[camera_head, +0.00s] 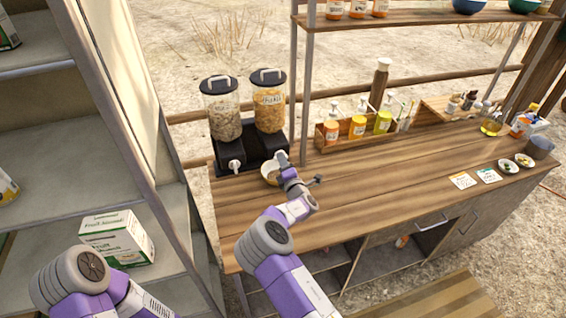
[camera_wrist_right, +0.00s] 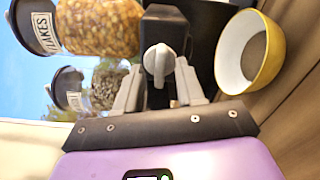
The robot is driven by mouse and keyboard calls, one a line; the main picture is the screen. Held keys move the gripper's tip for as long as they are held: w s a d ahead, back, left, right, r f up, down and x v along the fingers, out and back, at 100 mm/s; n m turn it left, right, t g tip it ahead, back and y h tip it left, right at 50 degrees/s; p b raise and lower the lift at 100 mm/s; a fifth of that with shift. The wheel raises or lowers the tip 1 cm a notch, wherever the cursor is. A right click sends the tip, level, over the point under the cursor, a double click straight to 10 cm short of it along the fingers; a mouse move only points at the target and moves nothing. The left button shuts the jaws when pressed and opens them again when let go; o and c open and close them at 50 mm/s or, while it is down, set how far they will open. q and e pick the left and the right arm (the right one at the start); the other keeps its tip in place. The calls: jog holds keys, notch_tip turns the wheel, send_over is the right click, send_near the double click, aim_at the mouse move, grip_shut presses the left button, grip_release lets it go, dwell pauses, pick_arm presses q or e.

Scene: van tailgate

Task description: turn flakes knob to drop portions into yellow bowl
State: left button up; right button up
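The flakes dispenser (camera_head: 269,101) is the right one of two clear dispensers on a black stand, and it fills the top left of the right wrist view (camera_wrist_right: 100,27). Its pale knob (camera_wrist_right: 158,60) sits in the right wrist view between and just beyond the fingertips. The yellow bowl (camera_wrist_right: 233,52), white inside, stands below the spout; it is partly hidden behind my arm in the head view (camera_head: 266,175). Something brownish shows in its bottom, but I cannot tell what. My right gripper (camera_wrist_right: 158,80) is open at the knob, its fingers apart on either side. My left gripper is out of view.
A second dispenser (camera_head: 221,110) stands to the left on the same stand (camera_head: 230,152). A wooden box with several bottles (camera_head: 331,131) stands to the right. The wooden counter (camera_head: 400,170) is clear in the middle. A shelf with a carton (camera_head: 117,238) is at left.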

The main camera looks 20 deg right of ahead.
jog(key=shift+w, duration=0.35)
grip_shut()
dwell(0.3)
jog(key=shift+m+b, duration=9.7)
jog(key=shift+m, duration=0.8)
